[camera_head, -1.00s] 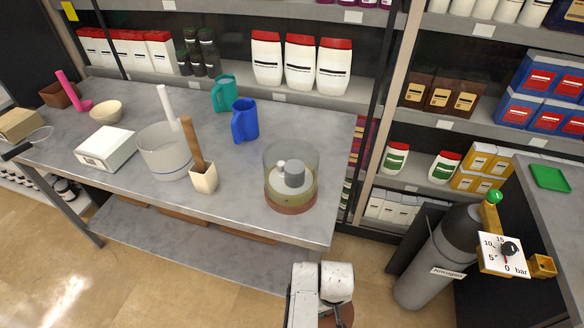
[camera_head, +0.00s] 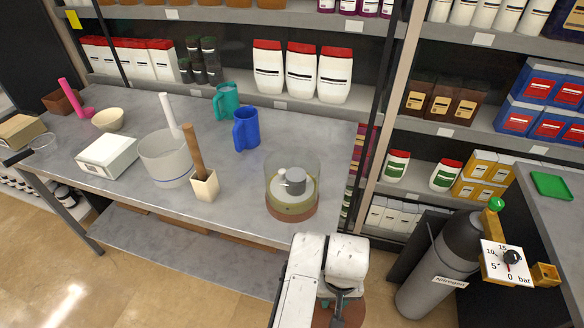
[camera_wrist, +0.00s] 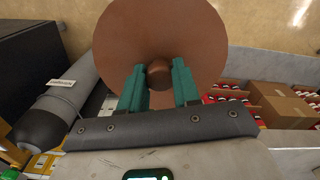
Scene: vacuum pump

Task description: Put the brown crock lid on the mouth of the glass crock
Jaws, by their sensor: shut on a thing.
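The glass crock (camera_head: 292,184) stands upright on the table near its right front corner. It has clear walls and a brown base, and a grey round piece shows inside it. The brown crock lid (camera_wrist: 160,40) is a round disc with a knob. My gripper (camera_wrist: 159,76) has teal fingers shut on the lid's knob. In the head view the lid (camera_head: 350,312) shows partly below my arm, in front of the table's front edge and apart from the crock. My fingers are mostly hidden there.
A beige holder (camera_head: 204,186) with a brown handle and a large clear bucket (camera_head: 165,158) stand left of the crock. Blue (camera_head: 246,128) and green (camera_head: 227,101) jugs stand behind. A gas cylinder (camera_head: 440,262) with a gauge stands at the right.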

